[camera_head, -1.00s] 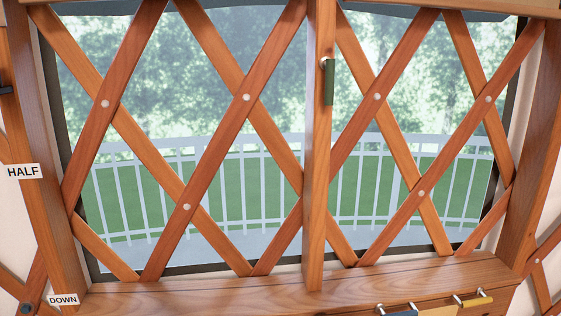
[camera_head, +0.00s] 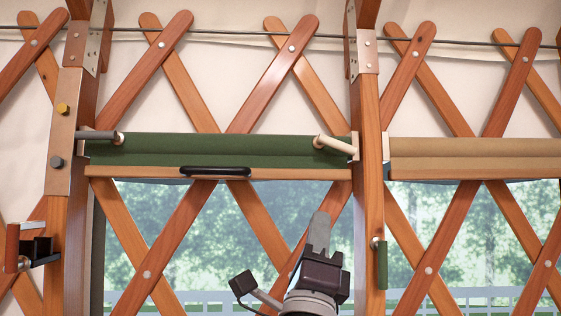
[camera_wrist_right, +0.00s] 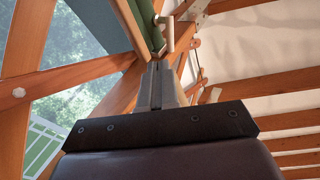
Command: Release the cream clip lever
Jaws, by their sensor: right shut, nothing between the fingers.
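The cream clip lever (camera_head: 336,146) is at the right end of the green rolled blind (camera_head: 220,150), beside the wooden post. It slopes slightly down to the right in the head view. A pale lever, which looks like the same one, shows in the right wrist view (camera_wrist_right: 168,32), just beyond my fingertips. My right gripper (camera_head: 320,222) is shut and empty. In the head view its fingers point up and sit below the lever, apart from it. In the wrist view the fingertips (camera_wrist_right: 160,70) appear close beneath the lever; the exact gap is unclear. My left gripper is not in view.
A grey lever (camera_head: 98,135) is at the blind's left end, and a black handle (camera_head: 215,172) is on its lower bar. A tan rolled blind (camera_head: 475,155) is to the right. A wooden post (camera_head: 368,200) and crossing lattice slats (camera_head: 180,240) stand close around the gripper.

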